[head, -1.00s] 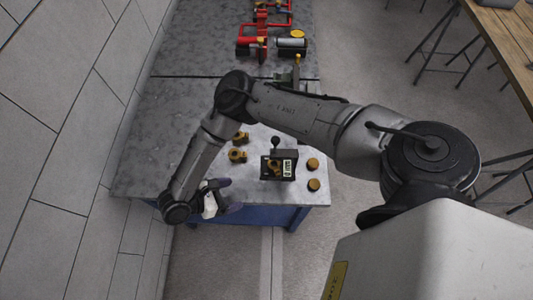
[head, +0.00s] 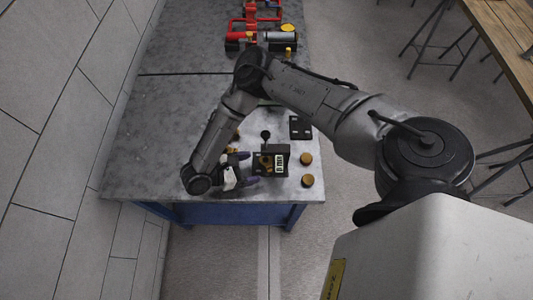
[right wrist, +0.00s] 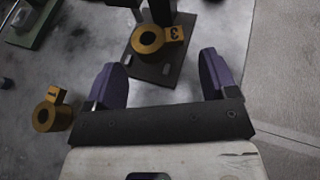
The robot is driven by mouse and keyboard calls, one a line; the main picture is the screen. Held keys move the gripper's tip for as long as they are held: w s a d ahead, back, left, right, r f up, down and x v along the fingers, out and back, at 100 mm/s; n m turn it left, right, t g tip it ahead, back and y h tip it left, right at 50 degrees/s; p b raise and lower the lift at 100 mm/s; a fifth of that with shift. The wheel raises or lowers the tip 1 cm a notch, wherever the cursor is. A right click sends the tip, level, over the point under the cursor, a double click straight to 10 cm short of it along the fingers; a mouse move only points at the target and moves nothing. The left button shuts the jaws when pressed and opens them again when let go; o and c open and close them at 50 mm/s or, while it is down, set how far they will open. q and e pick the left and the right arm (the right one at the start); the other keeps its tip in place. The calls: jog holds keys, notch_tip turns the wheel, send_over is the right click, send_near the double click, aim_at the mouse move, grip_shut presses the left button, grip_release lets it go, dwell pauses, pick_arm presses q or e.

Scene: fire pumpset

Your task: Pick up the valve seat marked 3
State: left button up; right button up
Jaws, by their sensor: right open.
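The valve seat marked 3 (right wrist: 170,37) is a brass ring with a flat tag reading 3. In the right wrist view it sits at the black base of a stand, ahead of my right gripper. My right gripper (right wrist: 163,62) has two purple fingers, spread wide and empty; the seat lies beyond their tips, between their lines. In the head view my right gripper (head: 244,170) is low over the table, just left of the black stand (head: 281,170) with a lit display. My left gripper is not in view.
Another brass seat, marked 1 (right wrist: 45,117), lies left of my fingers. Two round brass pieces (head: 306,159) stand right of the stand. A black holed plate (head: 300,127) lies behind it. Red pipework (head: 246,25) is at the table's far end. The table's front edge is close.

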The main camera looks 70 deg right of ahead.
aim_at(267, 163)
jog(key=shift+x, duration=2.6)
jog(key=shift+d+r, duration=0.1)
jog(key=c, duration=0.9)
jog(key=shift+o, duration=0.2)
